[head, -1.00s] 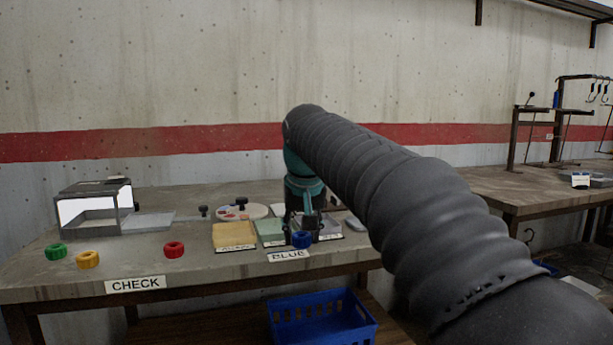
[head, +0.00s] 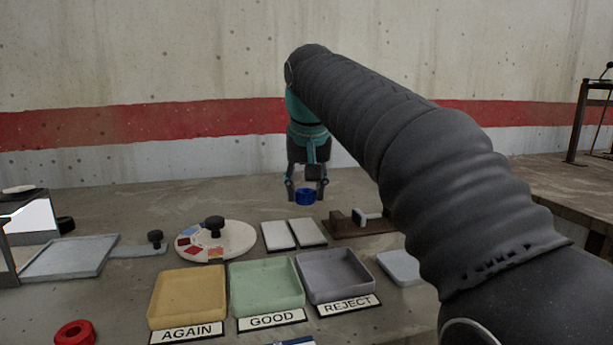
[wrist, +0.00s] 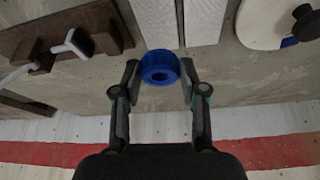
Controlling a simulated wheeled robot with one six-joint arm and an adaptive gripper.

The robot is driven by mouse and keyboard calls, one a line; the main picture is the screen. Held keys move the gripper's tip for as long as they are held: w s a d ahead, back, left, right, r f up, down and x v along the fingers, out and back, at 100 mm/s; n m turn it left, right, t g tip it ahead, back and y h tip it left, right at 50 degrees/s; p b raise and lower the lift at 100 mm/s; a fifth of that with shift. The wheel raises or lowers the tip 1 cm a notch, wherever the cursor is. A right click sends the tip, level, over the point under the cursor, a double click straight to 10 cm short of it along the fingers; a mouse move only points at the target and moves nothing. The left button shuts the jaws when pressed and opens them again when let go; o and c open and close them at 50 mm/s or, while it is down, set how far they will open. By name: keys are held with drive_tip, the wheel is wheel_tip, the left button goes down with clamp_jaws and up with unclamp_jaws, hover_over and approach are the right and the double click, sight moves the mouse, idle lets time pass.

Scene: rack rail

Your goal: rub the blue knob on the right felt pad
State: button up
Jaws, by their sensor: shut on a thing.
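My gripper (head: 306,188) is shut on the blue knob (head: 306,197), a ribbed ring with a hollow centre. In the wrist view the knob (wrist: 160,67) sits between the two fingertips. The right felt pad (head: 308,232) is a pale strip beside a similar left pad (head: 278,236). In the head view the knob appears above and behind the pads' far ends, apart from them. In the wrist view the right pad (wrist: 155,22) ends close to the knob, with the left pad (wrist: 203,20) beside it. The exact height of the knob over the table cannot be told.
Yellow (head: 187,293), green (head: 266,285) and grey (head: 335,274) trays stand in front of the pads. A round palette (head: 215,240) with a black knob is left of the pads. A brown wooden fixture (head: 343,225) is to their right. A red knob (head: 75,333) lies front left.

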sight(307, 204)
drive_tip(key=shift+w, duration=0.25)
drive_tip(key=shift+d+f, duration=0.1)
drive_tip(key=shift+f, duration=0.1)
wheel_tip(307, 204, down, 2)
drive_tip(key=shift+f, duration=0.1)
drive_tip(key=shift+f+b, duration=0.8)
drive_tip(key=shift+f, duration=0.45)
drive_tip(key=shift+f, duration=0.3)
drive_tip(key=o, duration=1.1)
